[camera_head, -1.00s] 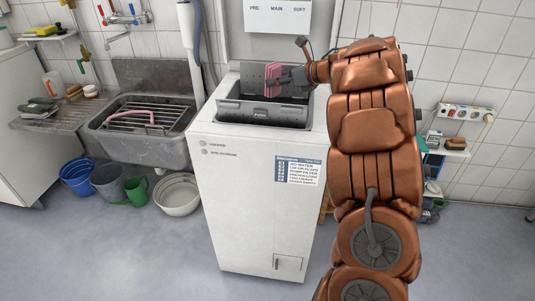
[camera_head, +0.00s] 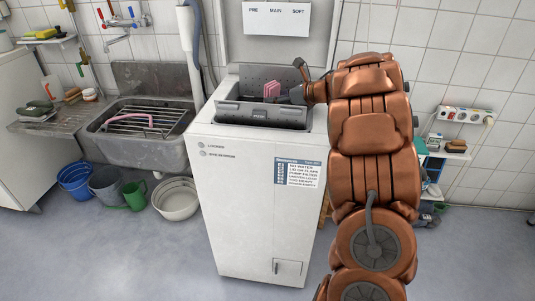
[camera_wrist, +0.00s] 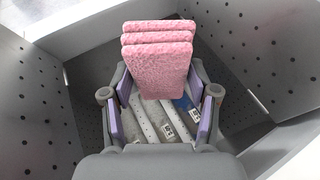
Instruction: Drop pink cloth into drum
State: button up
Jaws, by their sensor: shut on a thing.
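The pink cloth (camera_head: 271,90) is a folded, layered bundle inside the top opening of the white washing machine (camera_head: 250,200). In the wrist view the cloth (camera_wrist: 158,60) stands upright between the fingertips of my gripper (camera_wrist: 158,84), which is shut on it. In the head view my gripper (camera_head: 290,93) reaches into the opening from the right, and its fingers are partly hidden. The grey perforated drum (camera_wrist: 35,105) surrounds the gripper and cloth in the wrist view. Its floor shows below the cloth, with pale and blue labelled strips there.
The raised lid (camera_head: 275,45) stands open behind the opening. A stone sink (camera_head: 140,150) with a rack and pink item is at left. Buckets and a basin (camera_head: 176,198) stand on the floor below it. A small shelf (camera_head: 450,152) is on the right wall.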

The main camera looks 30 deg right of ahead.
jog(key=o, duration=1.2)
jog(key=shift+s+d+r, duration=0.1)
jog(key=v, duration=1.1)
jog(key=shift+s+d+r, duration=0.1)
jog(key=shift+s+r, duration=0.1)
jog(key=shift+s, duration=0.15)
